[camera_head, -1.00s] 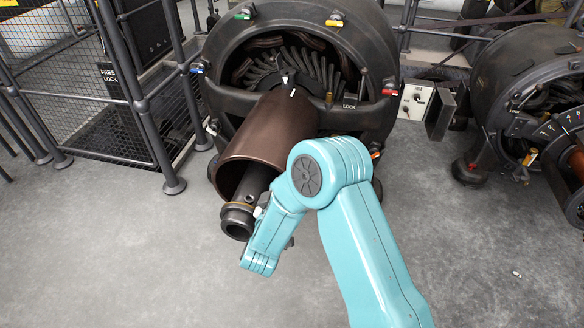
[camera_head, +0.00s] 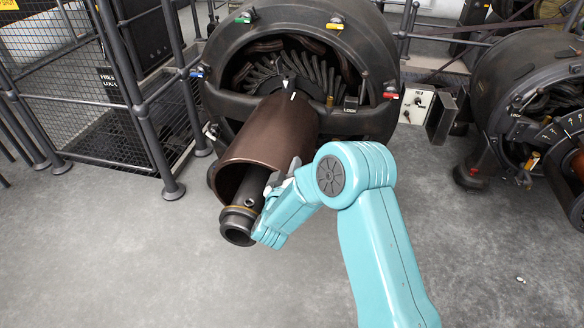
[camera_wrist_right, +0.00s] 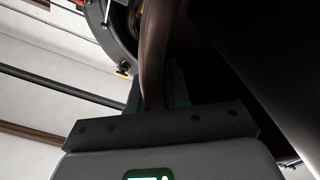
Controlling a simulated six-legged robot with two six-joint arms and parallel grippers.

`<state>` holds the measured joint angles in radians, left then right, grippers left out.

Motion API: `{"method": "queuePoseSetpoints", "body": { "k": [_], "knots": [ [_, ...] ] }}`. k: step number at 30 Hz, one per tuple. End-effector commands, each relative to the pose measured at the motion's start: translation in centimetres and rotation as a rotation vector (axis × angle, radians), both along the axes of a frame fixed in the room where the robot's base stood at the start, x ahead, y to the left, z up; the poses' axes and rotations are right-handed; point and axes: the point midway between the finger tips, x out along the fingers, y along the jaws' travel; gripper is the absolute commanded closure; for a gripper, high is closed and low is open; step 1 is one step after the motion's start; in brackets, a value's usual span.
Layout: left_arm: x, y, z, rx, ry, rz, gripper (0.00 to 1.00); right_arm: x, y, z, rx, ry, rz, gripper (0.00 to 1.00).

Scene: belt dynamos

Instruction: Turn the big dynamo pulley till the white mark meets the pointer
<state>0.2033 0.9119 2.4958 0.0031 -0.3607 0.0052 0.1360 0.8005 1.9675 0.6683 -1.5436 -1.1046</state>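The big dynamo pulley (camera_head: 265,135) is a brown drum on the front of the large dark dynamo (camera_head: 215,100). A white mark (camera_head: 293,96) shows on the pulley's far top edge. The white pointer (camera_head: 286,84) stands just above and slightly left of it; they look close but not in line. My right gripper (camera_head: 279,179) is at the near rim's right side, by the shaft end (camera_head: 238,222). In the wrist view the pulley's rim (camera_wrist_right: 153,60) runs between the fingers; whether they press on it is unclear. My left gripper is not in view.
A control box (camera_head: 416,104) stands right of the dynamo, with a second dynamo (camera_head: 510,80) beyond it. Pipe railings and mesh fencing (camera_head: 95,125) are at left. The grey floor (camera_head: 110,260) in front is clear.

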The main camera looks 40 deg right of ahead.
Motion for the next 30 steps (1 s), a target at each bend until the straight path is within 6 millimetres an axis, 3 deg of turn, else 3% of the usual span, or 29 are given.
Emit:
{"method": "queuePoseSetpoints", "body": {
  "k": [10, 21, 22, 23, 30],
  "knots": [
    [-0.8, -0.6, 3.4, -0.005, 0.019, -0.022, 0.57, 1.6, 1.4, 2.4, -0.131, 0.149, 0.005, 1.00],
    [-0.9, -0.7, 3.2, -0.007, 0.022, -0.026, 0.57, 1.7, 1.5, 1.9, -0.154, 0.183, -0.003, 1.00],
    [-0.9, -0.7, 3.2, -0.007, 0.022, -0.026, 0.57, 1.7, 1.5, 1.9, -0.154, 0.182, -0.002, 0.74],
    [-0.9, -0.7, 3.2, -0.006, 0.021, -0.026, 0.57, 1.7, 1.5, 1.9, -0.154, 0.182, -0.002, 0.64],
    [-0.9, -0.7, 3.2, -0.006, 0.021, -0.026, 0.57, 1.7, 1.5, 2.0, -0.154, 0.181, -0.001, 0.63]
  ]
}}
